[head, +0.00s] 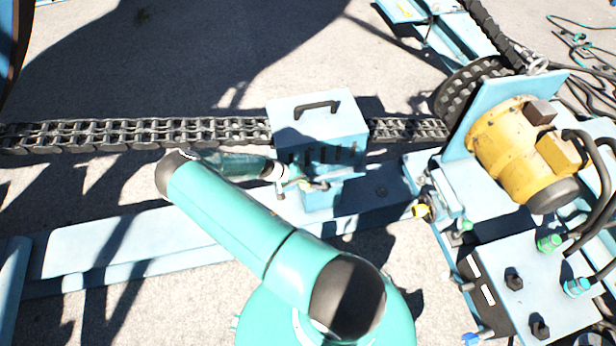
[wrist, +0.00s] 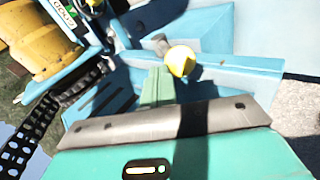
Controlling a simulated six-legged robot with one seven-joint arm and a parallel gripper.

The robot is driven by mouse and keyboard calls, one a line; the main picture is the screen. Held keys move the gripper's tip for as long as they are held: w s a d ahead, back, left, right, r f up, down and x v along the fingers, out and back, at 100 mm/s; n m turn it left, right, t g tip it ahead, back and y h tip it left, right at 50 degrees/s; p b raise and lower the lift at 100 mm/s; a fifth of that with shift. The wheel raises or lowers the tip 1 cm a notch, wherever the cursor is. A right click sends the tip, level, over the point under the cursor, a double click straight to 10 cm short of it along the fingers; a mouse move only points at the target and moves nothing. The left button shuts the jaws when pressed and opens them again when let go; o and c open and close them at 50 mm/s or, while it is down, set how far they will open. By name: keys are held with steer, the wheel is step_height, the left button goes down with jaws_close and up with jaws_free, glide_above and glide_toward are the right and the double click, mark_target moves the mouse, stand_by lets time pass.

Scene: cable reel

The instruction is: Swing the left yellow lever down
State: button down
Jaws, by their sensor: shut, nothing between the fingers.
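A yellow ball knob (wrist: 181,60), the end of a lever, shows large in the wrist view, just beyond and beside my gripper (wrist: 158,84). The green fingers are together and hold nothing. I cannot tell whether they touch the knob. In the head view my gripper (head: 288,180) is at the front of the light-blue box (head: 330,118) with the black handle. A small yellowish spot there may be the same knob; the lever's rod is mostly hidden.
A heavy chain (head: 130,133) runs behind and through the box. A blue beam (head: 130,240) runs below it. On the right stand a yellow motor (head: 520,150) and a blue control panel (head: 540,285) with several knobs and cables. Open concrete lies behind the chain.

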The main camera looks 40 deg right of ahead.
steer(key=shift+w+a+f+h, duration=0.2)
steer(key=shift+a+f+h, duration=0.2)
steer(key=shift+f, duration=0.1)
step_height(320, 180, down, 6)
steer(key=w+a, duration=0.1)
steer(key=a, duration=0.1)
steer(key=shift+w+a, duration=0.3)
steer(key=shift+a, duration=0.1)
steer(key=shift+s+f, duration=0.1)
steer(key=shift+f, duration=0.05)
steer(key=w+a+f+v, duration=0.1)
steer(key=v, duration=1.1)
steer(key=shift+a, duration=0.4)
steer(key=shift+w, duration=0.15)
